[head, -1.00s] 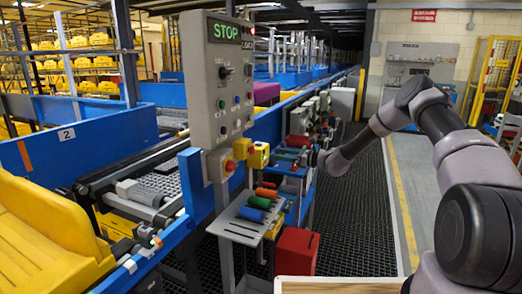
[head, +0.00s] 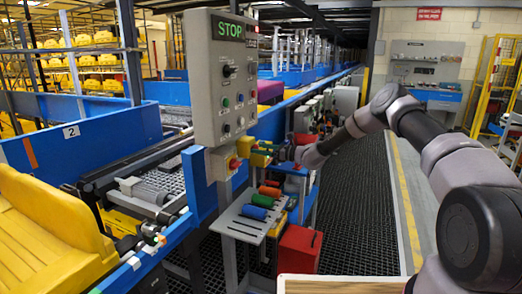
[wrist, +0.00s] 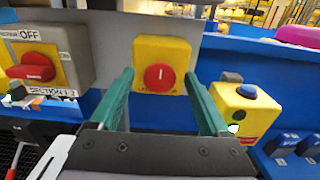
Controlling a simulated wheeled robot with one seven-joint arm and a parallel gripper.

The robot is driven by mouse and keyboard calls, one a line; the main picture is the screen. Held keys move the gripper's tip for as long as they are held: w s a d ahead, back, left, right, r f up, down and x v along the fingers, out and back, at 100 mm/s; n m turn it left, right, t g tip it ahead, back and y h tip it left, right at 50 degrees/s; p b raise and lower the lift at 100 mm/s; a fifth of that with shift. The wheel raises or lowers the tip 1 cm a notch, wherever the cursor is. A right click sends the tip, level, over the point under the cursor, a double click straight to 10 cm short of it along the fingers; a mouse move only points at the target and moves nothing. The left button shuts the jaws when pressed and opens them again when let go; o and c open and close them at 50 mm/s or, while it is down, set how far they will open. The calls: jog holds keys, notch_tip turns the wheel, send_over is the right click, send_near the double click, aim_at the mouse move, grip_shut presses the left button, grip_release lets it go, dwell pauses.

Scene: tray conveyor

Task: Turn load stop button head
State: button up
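The stop button is a round red head (wrist: 159,77) on a yellow box (wrist: 178,49), centred in the wrist view. My gripper (wrist: 159,80) is open, with one green finger to the left and one to the right of the red head. Gaps show between the fingers and the head, and nothing is held. In the head view my gripper (head: 270,151) reaches in from the right at the yellow control boxes (head: 244,147) below the grey panel. There the fingers are small and partly hidden, and contact cannot be told.
In the wrist view, a red rotary switch (wrist: 32,67) marked OFF stands left, and a yellow box with a blue button (wrist: 246,91) right. The grey STOP panel (head: 222,80) hangs above. A shelf with colored cylinders (head: 250,215) and a red bin (head: 298,250) stand below.

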grip_shut()
jog(key=shift+m, duration=0.4)
jog(key=shift+w+d+m, duration=0.1)
jog(key=shift+w+m, duration=0.05)
jog(key=shift+m, duration=3.05)
jog(key=shift+o, duration=0.3)
grip_release()
